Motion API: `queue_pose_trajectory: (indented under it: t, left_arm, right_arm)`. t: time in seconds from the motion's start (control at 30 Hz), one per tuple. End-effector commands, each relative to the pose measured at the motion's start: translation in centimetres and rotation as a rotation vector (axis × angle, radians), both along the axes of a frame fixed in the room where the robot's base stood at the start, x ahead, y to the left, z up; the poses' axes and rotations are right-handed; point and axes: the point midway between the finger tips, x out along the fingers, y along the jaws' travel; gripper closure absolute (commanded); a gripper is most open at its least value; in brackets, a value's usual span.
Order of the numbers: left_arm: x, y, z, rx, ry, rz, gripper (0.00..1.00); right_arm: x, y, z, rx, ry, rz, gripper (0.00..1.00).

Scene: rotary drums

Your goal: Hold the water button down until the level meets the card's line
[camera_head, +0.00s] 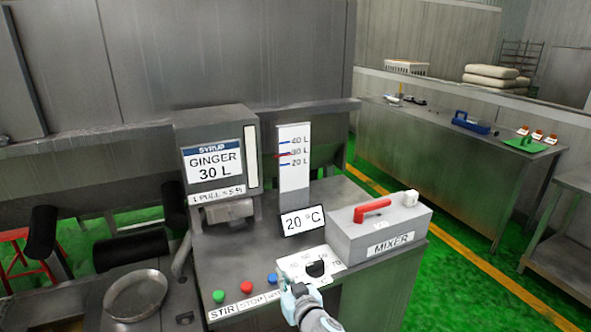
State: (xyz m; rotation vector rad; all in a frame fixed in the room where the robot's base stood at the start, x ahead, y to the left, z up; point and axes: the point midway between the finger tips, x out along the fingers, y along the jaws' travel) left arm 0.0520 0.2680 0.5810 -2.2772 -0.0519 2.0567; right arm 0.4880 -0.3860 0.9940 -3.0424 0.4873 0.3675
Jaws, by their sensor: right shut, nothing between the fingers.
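The syrup card (213,168) reads GINGER 30 L on the grey dispenser. The level gauge (293,185) is a white upright board marked 40 L, 30 L and 20 L. My left gripper is not in view.
Green stir (219,296) and red stop (246,288) buttons are left of the blue one. A black dial (316,268) is close to the right. A mixer box (378,232) with a red handle and a 20 °C display (302,221) stand behind.

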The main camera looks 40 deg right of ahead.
Motion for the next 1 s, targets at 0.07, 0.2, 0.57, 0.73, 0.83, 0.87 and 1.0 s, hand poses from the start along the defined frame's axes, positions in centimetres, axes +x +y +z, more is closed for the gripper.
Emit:
queue_pose_trajectory:
  t: [0.07,0.2,0.57,0.73,0.83,0.87,1.0]
  left_arm:
    - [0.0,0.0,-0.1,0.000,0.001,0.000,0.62]
    - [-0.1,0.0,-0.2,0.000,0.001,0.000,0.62]
    - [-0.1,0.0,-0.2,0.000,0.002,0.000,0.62]
    - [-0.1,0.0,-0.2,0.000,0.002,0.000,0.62]
    - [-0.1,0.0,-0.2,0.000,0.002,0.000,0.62]
    - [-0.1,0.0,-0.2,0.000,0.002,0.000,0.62]
    - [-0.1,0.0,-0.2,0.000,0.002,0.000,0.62]
  right_arm:
    - [-1.5,0.5,0.3,-0.003,0.000,0.002,1.00]
    - [-3.3,1.1,0.8,-0.002,-0.001,0.001,1.00]
    - [-3.9,1.3,1.1,-0.002,-0.004,0.001,1.00]
    - [-3.9,1.3,1.1,-0.002,-0.005,0.001,1.00]
    - [-3.9,1.3,1.1,-0.002,-0.005,0.001,1.00]
    - [-3.9,1.3,1.1,-0.003,-0.004,0.001,1.00]
    - [-3.7,1.6,0.3,-0.119,0.043,0.060,1.00]
